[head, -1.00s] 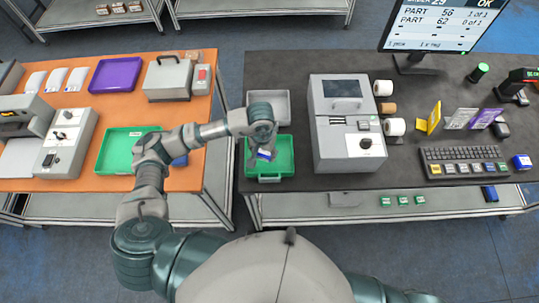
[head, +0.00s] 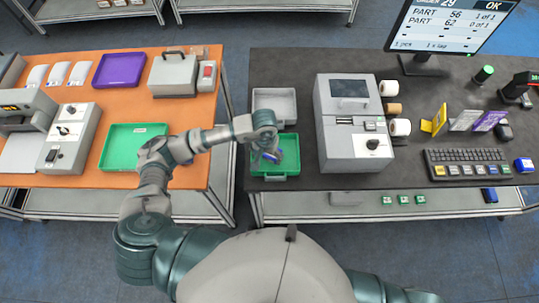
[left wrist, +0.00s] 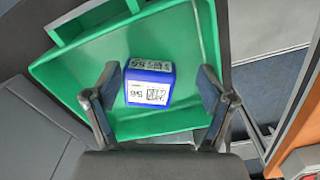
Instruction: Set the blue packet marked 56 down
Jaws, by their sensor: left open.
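The blue packet (left wrist: 150,82) has white labels marked 56 and shows in the left wrist view. It rests in the green tray (left wrist: 75,73), which stands at the left end of the dark table in the head view (head: 290,146). My left gripper (left wrist: 158,92) is open, one finger on either side of the packet, with a visible gap on both sides. In the head view my left gripper (head: 267,156) is low over the green tray and largely hides the packet. My right gripper is out of view.
A grey tray (head: 262,102) adjoins the green tray at the back. A large grey machine (head: 338,150) stands close on the right. A second green tray (head: 118,155) is on the orange table, across a floor gap. A keyboard (head: 465,155) lies farther right.

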